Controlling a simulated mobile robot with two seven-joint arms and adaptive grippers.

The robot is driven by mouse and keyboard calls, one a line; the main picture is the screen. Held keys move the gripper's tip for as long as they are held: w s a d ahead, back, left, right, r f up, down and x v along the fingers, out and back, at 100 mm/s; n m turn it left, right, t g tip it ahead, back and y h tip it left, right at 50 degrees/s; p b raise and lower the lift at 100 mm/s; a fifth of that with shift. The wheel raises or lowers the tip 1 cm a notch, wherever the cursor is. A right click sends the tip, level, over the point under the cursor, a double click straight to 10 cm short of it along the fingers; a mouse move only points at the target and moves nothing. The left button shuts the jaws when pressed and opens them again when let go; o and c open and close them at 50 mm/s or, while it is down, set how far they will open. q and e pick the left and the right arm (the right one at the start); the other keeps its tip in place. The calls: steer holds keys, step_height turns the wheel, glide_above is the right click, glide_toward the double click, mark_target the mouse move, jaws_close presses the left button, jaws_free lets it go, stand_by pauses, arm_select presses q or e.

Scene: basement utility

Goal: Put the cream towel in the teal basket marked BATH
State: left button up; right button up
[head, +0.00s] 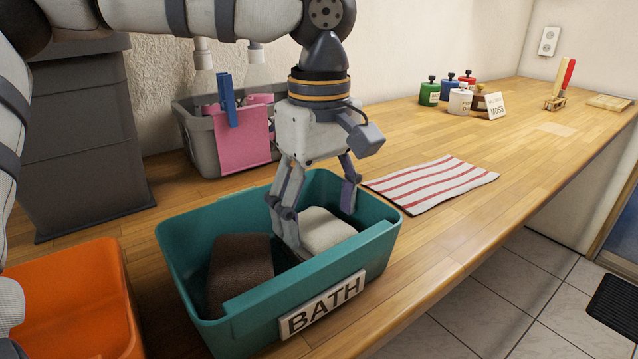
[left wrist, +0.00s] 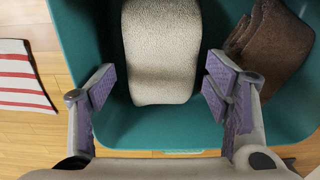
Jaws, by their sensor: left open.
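The teal basket (head: 190,291) marked BATH on its front label (head: 323,304) stands on the wooden counter. The cream towel (head: 327,229) lies folded inside it on the right side, beside a folded brown towel (head: 240,270). My left gripper (head: 318,213) reaches down into the basket, with its fingers apart on either side of the cream towel. In the left wrist view the cream towel (left wrist: 160,50) lies between the open fingers, with a gap to each, and the brown towel (left wrist: 270,42) is to its right. My right gripper is not in view.
An orange bin (head: 70,300) stands to the left. A grey caddy (head: 205,159) with a pink cloth (head: 243,138) stands behind the basket. A red-and-white striped cloth (head: 432,184) lies to the right. Small bottles (head: 429,93) stand farther back.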

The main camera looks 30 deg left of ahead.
mark_target(319, 221)
arm_select(q)
step_height(319, 221, up, 12)
steer(key=shift+r, duration=0.1)
stand_by(0.4)
